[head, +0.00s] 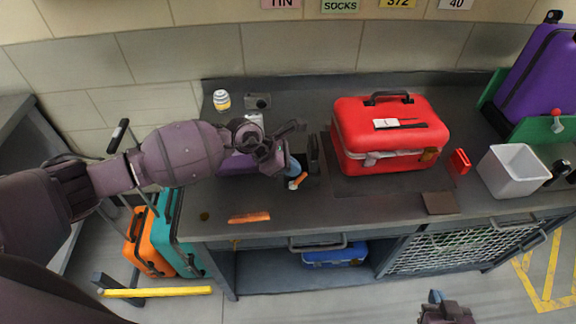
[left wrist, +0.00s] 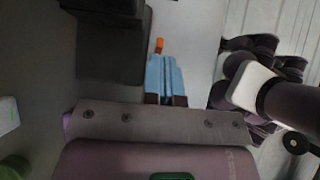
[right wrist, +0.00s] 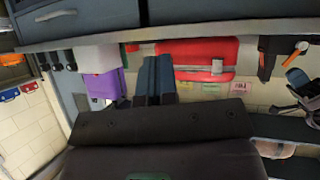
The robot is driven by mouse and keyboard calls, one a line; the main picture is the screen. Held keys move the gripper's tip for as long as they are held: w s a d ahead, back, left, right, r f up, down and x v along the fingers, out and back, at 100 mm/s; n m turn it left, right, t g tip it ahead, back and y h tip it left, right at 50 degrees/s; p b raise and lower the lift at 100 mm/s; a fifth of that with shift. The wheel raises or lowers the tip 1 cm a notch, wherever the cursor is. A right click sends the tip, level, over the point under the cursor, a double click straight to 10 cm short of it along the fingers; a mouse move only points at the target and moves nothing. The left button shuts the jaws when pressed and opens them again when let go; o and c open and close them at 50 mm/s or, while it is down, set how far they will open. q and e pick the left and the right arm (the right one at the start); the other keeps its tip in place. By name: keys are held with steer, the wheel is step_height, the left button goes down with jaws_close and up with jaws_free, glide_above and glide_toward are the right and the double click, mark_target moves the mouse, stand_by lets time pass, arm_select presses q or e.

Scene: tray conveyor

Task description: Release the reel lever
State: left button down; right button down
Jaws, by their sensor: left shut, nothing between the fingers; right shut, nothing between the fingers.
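A small orange lever (head: 298,181) shows at the tips of my left gripper (head: 294,170), beside a dark upright block (head: 313,152) on the grey bench. In the left wrist view the lever's orange end (left wrist: 159,45) lies just beyond the shut blue fingertips (left wrist: 164,70); I cannot tell whether they touch. The right wrist view also shows the orange lever (right wrist: 297,51), near the dark block (right wrist: 268,52). My right gripper (head: 436,296) is low in front of the bench; its fingers (right wrist: 155,72) are shut and empty.
A red suitcase (head: 385,135) stands on the bench right of the dark block. A white bin (head: 512,171), a small red box (head: 460,161) and a purple suitcase (head: 540,70) are further right. A striped can (head: 221,100) and an orange strip (head: 249,217) are at left.

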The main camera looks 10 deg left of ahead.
arm_select(q)
steer(key=shift+r, duration=0.1)
arm_select(e)
steer(key=shift+s+f, duration=0.1)
steer(key=shift+s, duration=0.05)
arm_select(q)
steer(key=shift+r, duration=0.15)
steer(key=shift+r+p, duration=0.6)
arm_select(e)
steer(key=shift+s+d+r, duration=0.1)
steer(key=shift+s+r, duration=0.25)
steer(key=shift+r, duration=0.05)
steer(key=shift+w+r, duration=0.15)
steer(key=shift+w, duration=0.1)
